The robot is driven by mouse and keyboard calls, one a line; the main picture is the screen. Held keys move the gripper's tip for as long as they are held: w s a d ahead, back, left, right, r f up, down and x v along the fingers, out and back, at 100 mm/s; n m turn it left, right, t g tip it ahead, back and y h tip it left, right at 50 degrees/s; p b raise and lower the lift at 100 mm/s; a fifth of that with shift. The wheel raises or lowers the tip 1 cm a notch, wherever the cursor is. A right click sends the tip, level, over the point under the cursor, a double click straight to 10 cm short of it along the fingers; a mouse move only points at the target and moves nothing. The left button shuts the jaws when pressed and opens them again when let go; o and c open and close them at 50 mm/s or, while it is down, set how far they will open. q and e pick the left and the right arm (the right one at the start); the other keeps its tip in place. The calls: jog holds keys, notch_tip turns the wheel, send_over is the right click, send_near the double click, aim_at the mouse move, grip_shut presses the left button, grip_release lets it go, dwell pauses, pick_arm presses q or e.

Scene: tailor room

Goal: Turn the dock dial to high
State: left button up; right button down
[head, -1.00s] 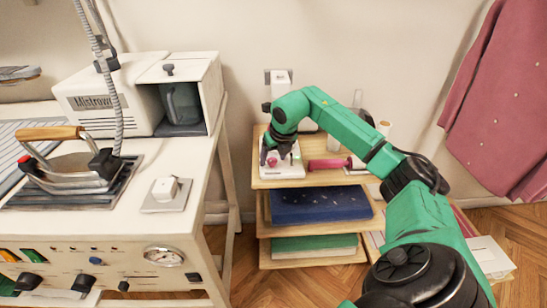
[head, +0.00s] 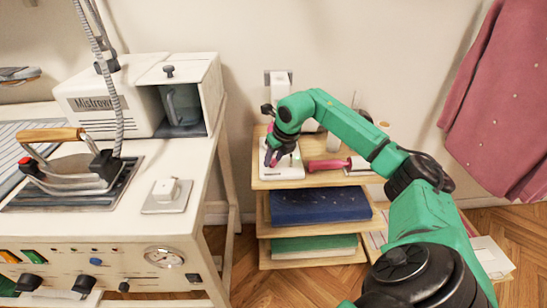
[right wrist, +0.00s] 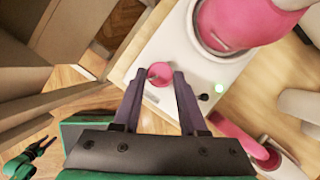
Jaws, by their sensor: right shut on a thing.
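The white dock (head: 291,172) sits on the top shelf of the wooden stand. In the right wrist view its white body (right wrist: 172,48) carries a small round pink dial (right wrist: 160,74), a lit green lamp (right wrist: 219,87) and a small dark knob (right wrist: 203,97). My right gripper (head: 270,160) reaches down to the dock's front left. In the wrist view its two dark fingers (right wrist: 160,76) are shut on the dial, one on each side. I cannot read the dial's setting.
A large pink part (right wrist: 240,18) rises from the dock beside the dial. A pink-handled tool (head: 330,164) lies right of the dock. The white ironing table (head: 110,225) stands to the left. A blue folded cloth (head: 318,206) lies on the shelf below.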

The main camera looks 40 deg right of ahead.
jog(key=n, duration=0.1)
jog(key=n+y+p, duration=0.1)
jog(key=n, duration=0.1)
jog(key=shift+d+r, duration=0.2)
jog(key=n+y+p, duration=0.1)
jog(key=n, duration=0.1)
jog(key=n+y+p, duration=0.1)
jog(key=n, duration=0.2)
jog(key=shift+w+d+g, duration=0.15)
jog(key=shift+g, duration=0.15)
jog(key=n, duration=0.2)
jog(key=shift+w+d+n+g+y, duration=0.1)
jog(key=shift+n+g+y, duration=0.2)
jog(key=shift+g+y, duration=0.1)
jog(key=shift+w+f+n+g+y, duration=0.1)
jog(key=shift+n+g+y, duration=0.35)
jog(key=shift+n, duration=1.15)
jog(key=shift+c, duration=2.2)
grip_release()
